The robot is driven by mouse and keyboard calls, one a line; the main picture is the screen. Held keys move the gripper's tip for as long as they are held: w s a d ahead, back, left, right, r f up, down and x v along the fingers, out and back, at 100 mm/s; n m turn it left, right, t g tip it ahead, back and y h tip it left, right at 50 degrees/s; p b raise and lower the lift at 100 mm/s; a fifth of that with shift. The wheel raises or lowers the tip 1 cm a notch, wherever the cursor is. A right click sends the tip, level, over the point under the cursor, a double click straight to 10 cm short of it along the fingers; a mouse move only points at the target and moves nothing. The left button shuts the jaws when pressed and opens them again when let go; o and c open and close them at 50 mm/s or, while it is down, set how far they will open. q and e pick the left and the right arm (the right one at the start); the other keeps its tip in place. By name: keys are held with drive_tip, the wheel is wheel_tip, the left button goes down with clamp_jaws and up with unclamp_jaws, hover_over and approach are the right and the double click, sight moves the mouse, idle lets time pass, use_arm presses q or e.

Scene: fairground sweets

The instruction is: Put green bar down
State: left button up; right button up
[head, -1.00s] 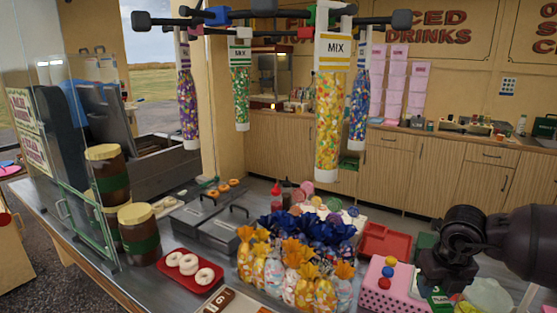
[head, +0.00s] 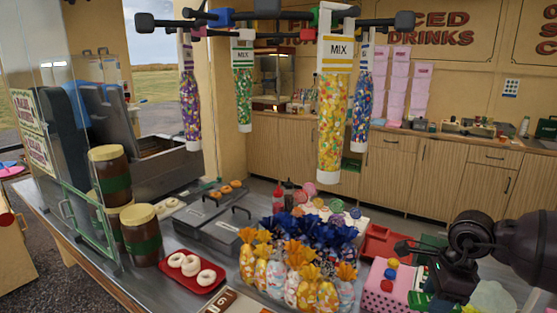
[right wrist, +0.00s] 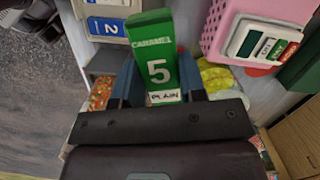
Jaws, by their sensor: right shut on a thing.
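My right gripper (right wrist: 157,80) is shut on the green bar (right wrist: 158,50), which reads CARAMEL, 5 and PLAIN. The bar sits between the two blue-grey fingers and points away from the wrist. In the head view my right gripper (head: 438,283) is at the lower right, over the counter beside the pink perforated box (head: 384,296). There the bar is mostly hidden, and I cannot tell how high it is above the counter. My left gripper is not in view.
A pink basket (right wrist: 229,18) and a white device with small labels (right wrist: 262,42) are close right of the bar. Number cards (right wrist: 107,27) are to its left. Wrapped sweet bags (head: 300,275) and a red tray (head: 383,240) crowd the counter.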

sight(422, 308)
drive_tip(key=n, duration=0.2)
drive_tip(key=a+n, duration=0.1)
drive_tip(key=n, duration=0.1)
drive_tip(key=shift+s+f+g, duration=0.15)
drive_tip(key=shift+g, duration=0.15)
drive_tip(key=n, duration=0.3)
drive_tip(key=a+n, duration=0.1)
drive_tip(key=n, duration=0.1)
drive_tip(key=shift+s+a+f+g, duration=0.1)
drive_tip(key=shift+s+f+g, duration=0.05)
drive_tip(key=shift+s+g, duration=0.15)
drive_tip(key=n, duration=0.1)
drive_tip(key=a+n, duration=0.1)
drive_tip(key=n, duration=0.2)
drive_tip(key=shift+s+a+f+n+g+h, duration=0.2)
drive_tip(key=shift+s+a+n+g+h, duration=0.1)
drive_tip(key=shift+n+h, duration=0.1)
drive_tip(key=s+a+n+h, duration=0.1)
drive_tip(key=a+n, duration=0.6)
drive_tip(key=shift+s+a+f, duration=0.15)
drive_tip(key=shift+f, duration=0.1)
